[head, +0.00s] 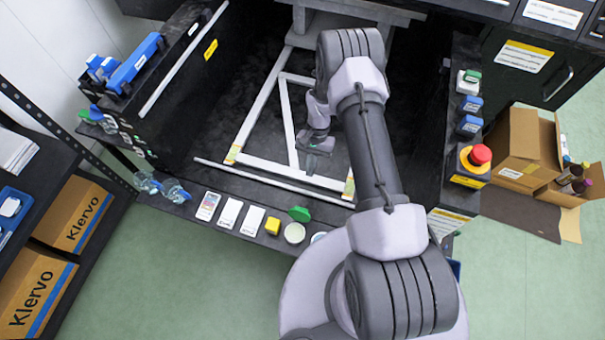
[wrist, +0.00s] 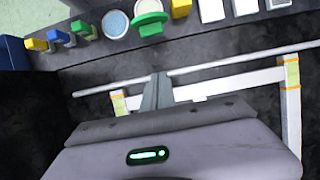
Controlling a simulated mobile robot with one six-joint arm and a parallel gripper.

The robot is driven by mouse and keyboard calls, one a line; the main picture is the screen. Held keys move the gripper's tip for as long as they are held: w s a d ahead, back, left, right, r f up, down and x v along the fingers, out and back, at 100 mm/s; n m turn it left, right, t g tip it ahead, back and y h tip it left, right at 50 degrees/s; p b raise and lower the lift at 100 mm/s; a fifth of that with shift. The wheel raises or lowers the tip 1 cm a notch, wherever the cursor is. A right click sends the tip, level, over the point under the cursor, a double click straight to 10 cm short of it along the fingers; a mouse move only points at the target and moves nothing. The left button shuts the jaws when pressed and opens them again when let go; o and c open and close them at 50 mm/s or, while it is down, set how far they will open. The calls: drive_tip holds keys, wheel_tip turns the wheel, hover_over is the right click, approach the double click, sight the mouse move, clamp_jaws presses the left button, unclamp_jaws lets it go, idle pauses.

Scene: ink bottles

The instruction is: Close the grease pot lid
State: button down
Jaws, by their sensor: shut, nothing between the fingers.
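The grease pot (head: 294,233) is a pale round pot on the dark front ledge. Its green lid (head: 299,214) stands open at the rim on the side towards my gripper. In the wrist view the green lid (wrist: 150,24) is at the top, with the pale pot (wrist: 147,5) partly cut off behind it. My gripper (head: 312,165) hangs over the recessed frame, apart from the pot and lid. Its fingers are together and empty, and they also show in the wrist view (wrist: 157,92).
A light-blue round dish (wrist: 115,24) stands beside the pot. A yellow block (head: 272,226) and white cards (head: 228,213) lie along the ledge. A pale rail (head: 270,181) runs between my gripper and this row. A red emergency button (head: 480,154) is at right.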

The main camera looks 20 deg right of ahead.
sight(300, 212)
drive_tip(key=s+a+f+b, duration=0.3)
drive_tip(key=s+f, duration=0.3)
drive_tip(key=f, duration=0.2)
drive_tip(key=shift+s+a, duration=0.15)
drive_tip(key=shift+a, duration=0.6)
